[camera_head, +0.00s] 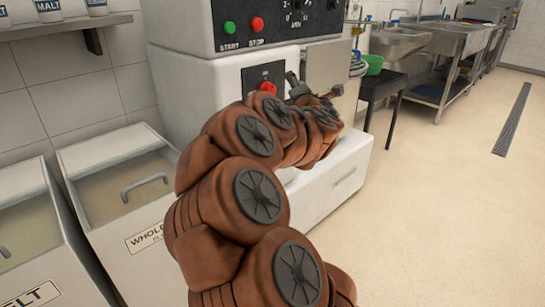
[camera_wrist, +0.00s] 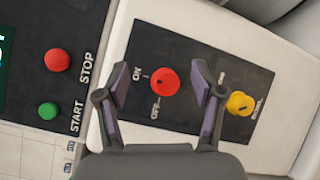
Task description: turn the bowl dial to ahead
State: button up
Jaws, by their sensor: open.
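The bowl dial is the yellow knob (camera_wrist: 240,103) at the right of a black panel in the wrist view, with a label beside it that seems to read BOWL. A small dark mark shows on it; its setting is too small to read. A red knob (camera_wrist: 164,82) with ON and OFF marks sits on the same panel, also visible in the head view (camera_head: 268,88). My gripper (camera_wrist: 159,72) is open and empty. Its fingers appear on either side of the red knob, with the yellow knob outside the right finger. Contact cannot be told. In the head view my gripper hides the yellow knob.
Above is a control panel (camera_head: 280,22) with a green START button (camera_head: 230,28) and a red STOP button (camera_head: 257,24). Flour bins (camera_head: 125,185) stand at the left. A dark stool (camera_head: 383,88) and steel sinks (camera_head: 440,42) are behind. The floor at right is clear.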

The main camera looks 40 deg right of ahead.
notch_tip(320, 180, down, 19)
jog(key=w+a+n+t+y+b, duration=0.1)
jog(key=w+n+t+y+b, duration=0.15)
jog(key=n+y+b, duration=0.65)
jog(key=shift+n+h, duration=0.4)
jog(key=shift+n, duration=0.3)
jog(key=shift+w+d+b, duration=0.15)
jog(key=shift+w+b, duration=0.65)
jog(key=shift+w, duration=0.6)
jog(key=shift+w+d+b, duration=0.1)
jog(key=shift+w+b, duration=0.65)
jog(key=shift+w, duration=0.65)
jog(key=shift+r, duration=0.1)
jog(key=c, duration=1.1)
